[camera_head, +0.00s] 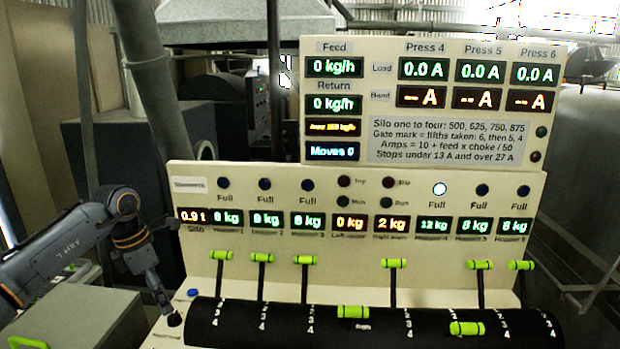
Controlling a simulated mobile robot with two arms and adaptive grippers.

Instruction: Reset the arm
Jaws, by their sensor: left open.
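My left arm, marked with lettering, comes in from the left edge. Its gripper (163,301) is open, at the left end of the control console (330,270). A dark tip hangs low beside the console's front left corner, near a blue button (193,292). Nothing shows held in it. Whether the tip touches the console cannot be told. My right gripper is not in view.
Several green-handled levers (305,260) stand up along the console. Two green handles sit lower, one (353,312) at the middle and one (467,328) at the right. A display board (430,105) rises behind. A grey-green box (85,318) stands at the lower left.

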